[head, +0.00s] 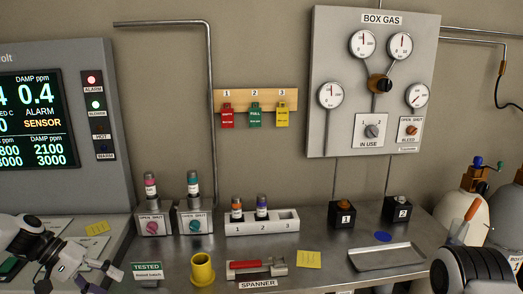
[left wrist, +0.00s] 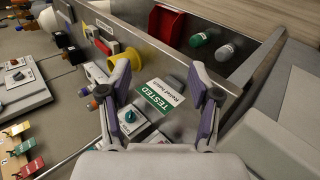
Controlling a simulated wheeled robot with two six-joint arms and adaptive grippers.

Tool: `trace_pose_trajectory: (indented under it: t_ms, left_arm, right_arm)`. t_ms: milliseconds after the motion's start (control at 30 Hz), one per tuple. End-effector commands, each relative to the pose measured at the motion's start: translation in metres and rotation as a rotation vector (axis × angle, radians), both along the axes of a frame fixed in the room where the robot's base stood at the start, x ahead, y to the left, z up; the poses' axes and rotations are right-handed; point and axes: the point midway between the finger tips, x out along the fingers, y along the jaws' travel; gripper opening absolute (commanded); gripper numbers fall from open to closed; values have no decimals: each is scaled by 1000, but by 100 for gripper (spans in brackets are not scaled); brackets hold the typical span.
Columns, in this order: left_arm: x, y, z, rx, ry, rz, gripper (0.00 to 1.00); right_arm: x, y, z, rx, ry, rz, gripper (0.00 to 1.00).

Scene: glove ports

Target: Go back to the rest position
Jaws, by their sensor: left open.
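My left gripper (head: 106,278) is at the lower left of the head view, low over the left end of the bench, beside the green and white TESTED card (head: 147,271). In the left wrist view the two fingers of my left gripper (left wrist: 163,88) stand wide apart with nothing held. The TESTED card (left wrist: 165,93) shows beyond and between them. A dark part of my right arm shows at the lower right of the head view. The fingers of my right gripper are not visible.
A yellow cup (head: 202,270), a spanner (head: 257,268) and a grey tray (head: 387,256) lie along the bench front. A white vial rack (head: 262,226) and two valve boxes with vials stand behind. The left wrist view shows a red bin (left wrist: 172,27).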

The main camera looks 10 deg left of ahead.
Motion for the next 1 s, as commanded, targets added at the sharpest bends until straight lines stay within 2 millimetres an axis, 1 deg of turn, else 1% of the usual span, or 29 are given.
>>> trace_pose_trajectory:
  t_ms: [33, 167, 267, 367, 467, 567, 600, 667, 700, 767, 800, 833, 900, 933, 967, 1000]
  left_arm:
    - [-2, -3, -10, 17, 29, -12, 63]
    - [-11, -15, -36, 62, 108, -55, 63]
    - [-24, -31, -58, 90, 181, -105, 63]
    - [-42, -50, -83, 121, 264, -164, 63]
    - [-65, -71, -113, 165, 347, -224, 63]
    - [-96, -95, -150, 228, 431, -286, 63]
    - [-113, -106, -168, 261, 467, -314, 63]
    - [-144, -122, -196, 320, 517, -359, 63]
    - [-170, -134, -217, 368, 547, -394, 63]
    - [-215, -150, -246, 449, 577, -447, 63]
    - [-247, -158, -262, 508, 578, -481, 63]
    - [-271, -164, -271, 552, 568, -504, 63]
    - [-303, -171, -282, 637, 498, -521, 63]
    - [-309, -172, -284, 665, 454, -514, 63]
    - [-309, -173, -283, 690, 403, -496, 63]
    - [-303, -174, -281, 715, 333, -459, 63]
  right_arm:
    - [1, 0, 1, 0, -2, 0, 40]
    - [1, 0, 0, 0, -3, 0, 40]
    - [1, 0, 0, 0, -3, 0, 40]
    - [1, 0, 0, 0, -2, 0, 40]
    - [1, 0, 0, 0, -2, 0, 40]
    - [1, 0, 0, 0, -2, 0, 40]
    - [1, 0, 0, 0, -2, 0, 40]
    - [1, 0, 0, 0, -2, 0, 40]
    - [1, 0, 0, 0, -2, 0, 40]
    - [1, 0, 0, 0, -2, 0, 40]
    - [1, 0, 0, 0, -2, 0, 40]
    - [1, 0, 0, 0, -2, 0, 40]
    - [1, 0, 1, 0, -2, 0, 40]
    - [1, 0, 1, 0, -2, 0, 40]
    - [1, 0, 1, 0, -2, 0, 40]
    - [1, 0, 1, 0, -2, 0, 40]
